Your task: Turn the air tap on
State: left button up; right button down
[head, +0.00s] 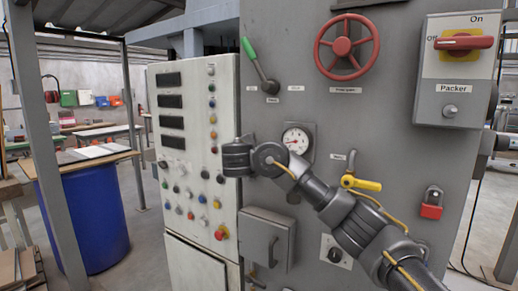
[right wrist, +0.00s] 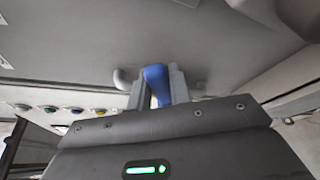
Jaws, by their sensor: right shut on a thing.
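A blue handle (right wrist: 155,77) shows in the right wrist view, with a pale bent pipe (right wrist: 122,80) beside it. My right gripper (right wrist: 158,88) has its two fingers closed on the blue handle, one on each side. In the head view my right arm reaches across the grey cabinet to its left edge, and my right gripper's dark body (head: 237,158) shows there. Its fingers and the blue handle are hidden in that view. A tap with a yellow lever (head: 362,184) lies roughly level on the cabinet, right of the gauge. My left gripper is out of view.
The grey cabinet (head: 400,150) carries a red handwheel (head: 342,46), a green-gripped lever (head: 258,62), a gauge (head: 295,140), a red padlock (head: 431,205) and a Packer switch (head: 464,42). A white button panel (head: 172,210) stands left. A blue drum (head: 95,215) stands farther left.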

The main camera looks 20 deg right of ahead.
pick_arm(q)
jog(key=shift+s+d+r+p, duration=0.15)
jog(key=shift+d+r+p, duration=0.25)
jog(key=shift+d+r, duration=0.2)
pick_arm(e)
jog(key=shift+w+a+r+n, duration=0.1)
jog(key=shift+a+n, duration=0.1)
jog(key=shift+n, duration=0.2)
jog(key=shift+g, duration=0.3)
jog(key=c, duration=1.3)
grip_release()
jog(key=shift+a, duration=0.1)
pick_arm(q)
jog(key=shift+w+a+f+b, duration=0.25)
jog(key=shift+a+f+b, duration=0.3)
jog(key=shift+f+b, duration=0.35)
pick_arm(e)
jog(key=shift+v, duration=5.35)
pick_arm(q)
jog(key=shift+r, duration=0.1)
